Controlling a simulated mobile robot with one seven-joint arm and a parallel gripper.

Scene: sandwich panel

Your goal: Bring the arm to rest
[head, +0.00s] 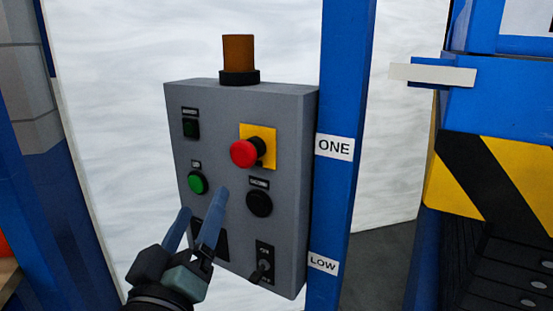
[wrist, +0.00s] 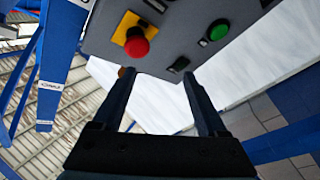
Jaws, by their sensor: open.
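My gripper (head: 204,204) is in front of the lower left part of a grey control panel (head: 222,230) in the head view. Its two blue fingers are apart, with nothing between them. In the wrist view my gripper (wrist: 158,80) points toward the panel (wrist: 180,35), which fills the top of the picture. The fingers partly cover a dark patch on the panel's lower left. Whether a fingertip touches the panel cannot be told.
The panel carries a red mushroom button (head: 244,153), a green button (head: 197,183), a black knob (head: 259,203), a switch (head: 263,266) and an orange beacon (head: 238,55). A blue post (head: 338,200) stands right of it. Striped machinery (head: 485,175) stands further right.

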